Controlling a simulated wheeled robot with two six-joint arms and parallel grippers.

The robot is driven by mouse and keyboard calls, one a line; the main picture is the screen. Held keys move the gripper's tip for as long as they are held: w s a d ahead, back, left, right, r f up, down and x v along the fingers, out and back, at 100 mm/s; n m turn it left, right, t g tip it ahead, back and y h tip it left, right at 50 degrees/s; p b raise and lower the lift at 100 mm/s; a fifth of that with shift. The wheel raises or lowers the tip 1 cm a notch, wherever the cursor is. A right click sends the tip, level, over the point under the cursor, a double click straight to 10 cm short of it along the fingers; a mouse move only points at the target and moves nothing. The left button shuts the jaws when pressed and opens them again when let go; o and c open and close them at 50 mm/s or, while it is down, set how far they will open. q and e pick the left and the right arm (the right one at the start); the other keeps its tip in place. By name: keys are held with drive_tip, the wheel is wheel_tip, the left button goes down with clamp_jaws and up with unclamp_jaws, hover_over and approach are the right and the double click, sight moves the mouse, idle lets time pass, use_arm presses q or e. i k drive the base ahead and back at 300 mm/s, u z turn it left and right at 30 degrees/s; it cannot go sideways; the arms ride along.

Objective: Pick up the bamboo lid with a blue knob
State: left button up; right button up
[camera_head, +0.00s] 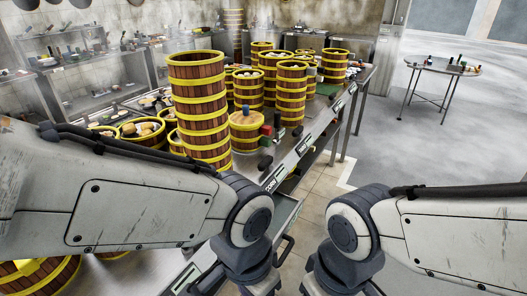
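A round bamboo lid (247,118) lies on top of a short wooden steamer with yellow bands (245,142), near the front edge of the steel counter. A small knob (246,108) stands up from the lid and looks dark bluish, though it is too small to be sure. The lid's left side is close to the tall steamer tower. My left arm reaches in from the left and bends down at the bottom middle, and my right arm bends down at the bottom right. Both grippers are below the picture edge, out of view.
A tall steamer tower (199,110) stands just left of the lid. Several shorter towers (291,92) stand behind it. A red block (266,130) and dark bottles are to its right. Open baskets with food (142,131) are at left. A side table (443,66) stands far right; the floor between is clear.

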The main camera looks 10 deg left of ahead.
sight(246, 119)
drive_tip(key=z, duration=0.5)
drive_tip(key=k, duration=0.6)
drive_tip(key=z, duration=0.85)
drive_tip(key=i, duration=3.05)
drive_tip(key=u, duration=0.7)
drive_tip(key=i, duration=1.2)
drive_tip(key=u, duration=1.7)
drive_tip(key=i, duration=0.9)
drive_tip(key=u, duration=0.75)
